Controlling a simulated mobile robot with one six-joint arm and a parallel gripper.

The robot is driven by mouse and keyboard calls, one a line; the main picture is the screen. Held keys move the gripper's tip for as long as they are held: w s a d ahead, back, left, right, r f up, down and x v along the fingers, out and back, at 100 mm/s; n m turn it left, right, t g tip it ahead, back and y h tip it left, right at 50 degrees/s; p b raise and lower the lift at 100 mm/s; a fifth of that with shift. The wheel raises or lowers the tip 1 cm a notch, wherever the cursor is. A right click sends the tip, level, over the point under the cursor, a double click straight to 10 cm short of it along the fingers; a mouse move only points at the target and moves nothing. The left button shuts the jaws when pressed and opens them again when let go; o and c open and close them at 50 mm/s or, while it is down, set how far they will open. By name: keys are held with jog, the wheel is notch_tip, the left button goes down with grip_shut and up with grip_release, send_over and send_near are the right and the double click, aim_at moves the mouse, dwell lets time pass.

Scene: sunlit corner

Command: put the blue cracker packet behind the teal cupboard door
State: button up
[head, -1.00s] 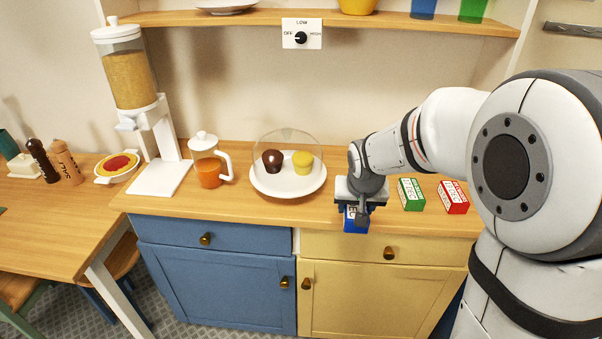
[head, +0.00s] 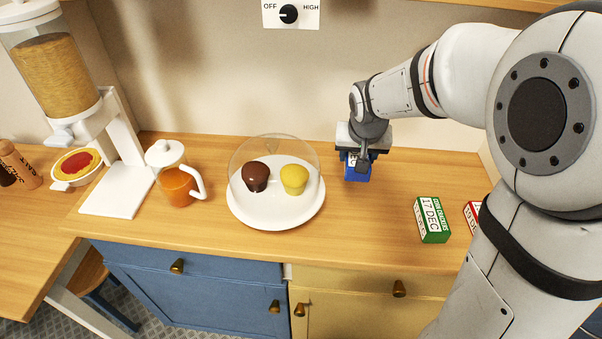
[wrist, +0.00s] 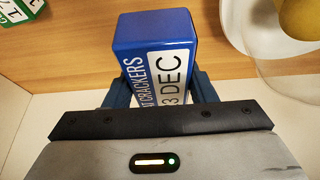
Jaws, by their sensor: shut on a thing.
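The blue cracker packet (head: 357,168) is held in my gripper (head: 360,158) over the back part of the wooden counter, right of the domed plate. In the wrist view the packet (wrist: 153,27) sits between the two fingers of my gripper (wrist: 155,92), its label reading CRACKERS and a DEC date. Whether its bottom touches the counter I cannot tell. No teal cupboard door shows; the doors in view are a blue one (head: 205,302) and a yellow one (head: 350,318), both shut.
A white plate (head: 276,219) with two muffins under a clear dome stands left of the packet. A green packet (head: 431,220) and a red packet (head: 472,214) stand at the right. An orange jug (head: 178,187) and a cereal dispenser (head: 120,195) are farther left.

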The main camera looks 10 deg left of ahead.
send_over(351, 189)
jog(key=s, duration=0.1)
notch_tip(351, 189, down, 6)
jog(key=shift+f, duration=0.1)
jog(key=shift+s+f, duration=0.15)
jog(key=shift+f, duration=1.65)
jog(key=shift+f+b, duration=0.2)
jog(key=shift+b, duration=0.25)
jog(key=o, duration=1.1)
jog(key=shift+r, duration=0.1)
jog(key=shift+c, duration=0.2)
jog(key=shift+r, duration=0.1)
